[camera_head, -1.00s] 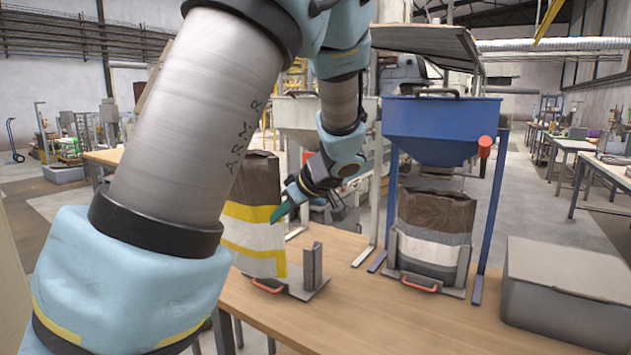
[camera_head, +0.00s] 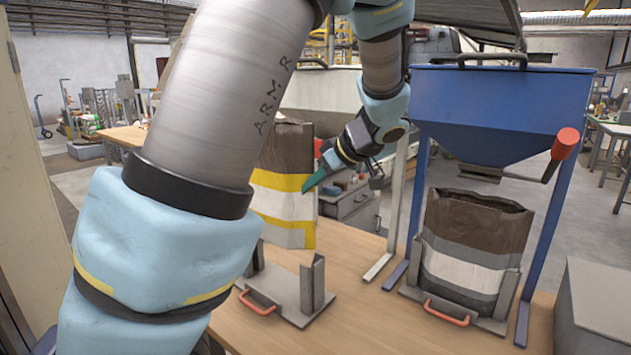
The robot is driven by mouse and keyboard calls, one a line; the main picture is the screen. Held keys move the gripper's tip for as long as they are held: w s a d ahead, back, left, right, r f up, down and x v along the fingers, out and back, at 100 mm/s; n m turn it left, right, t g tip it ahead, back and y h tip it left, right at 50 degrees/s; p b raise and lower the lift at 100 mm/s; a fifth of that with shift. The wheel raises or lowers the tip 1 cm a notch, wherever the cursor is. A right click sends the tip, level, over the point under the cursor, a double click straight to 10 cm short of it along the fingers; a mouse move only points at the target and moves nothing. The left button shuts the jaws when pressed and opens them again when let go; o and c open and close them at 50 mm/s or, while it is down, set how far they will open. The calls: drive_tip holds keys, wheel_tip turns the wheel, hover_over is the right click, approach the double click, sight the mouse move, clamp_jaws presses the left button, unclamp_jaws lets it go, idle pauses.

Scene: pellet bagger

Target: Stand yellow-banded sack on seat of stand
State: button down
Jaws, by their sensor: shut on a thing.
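The yellow-banded sack (camera_head: 284,206) is dark brown with a white middle between two yellow bands. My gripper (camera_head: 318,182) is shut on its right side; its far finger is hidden. The sack hangs nearly upright, its lower edge at about the height of the stand's post tops in the picture. The empty-looking stand (camera_head: 285,311) is below it on the table, with grey upright posts and a red handle. My arm hides the sack's left side and part of the stand. I cannot tell whether the sack is directly over the seat.
A second stand (camera_head: 455,318) holds a grey-and-white-banded brown sack (camera_head: 470,240) under a blue hopper (camera_head: 500,105) with a red-knobbed lever (camera_head: 565,143). A grey box (camera_head: 595,310) sits at the right table edge. Bare wooden table (camera_head: 355,310) lies between the stands.

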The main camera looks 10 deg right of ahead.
sight(314, 212)
wheel_tip(314, 212, down, 7)
drive_tip(key=b, duration=0.7)
drive_tip(key=shift+f+b, duration=0.15)
drive_tip(key=shift+b, duration=0.2)
drive_tip(key=shift+f+b, duration=1.55)
drive_tip(key=shift+f, duration=3.3)
drive_tip(key=c, duration=0.8)
unclamp_jaws()
drive_tip(key=shift+c, duration=0.2)
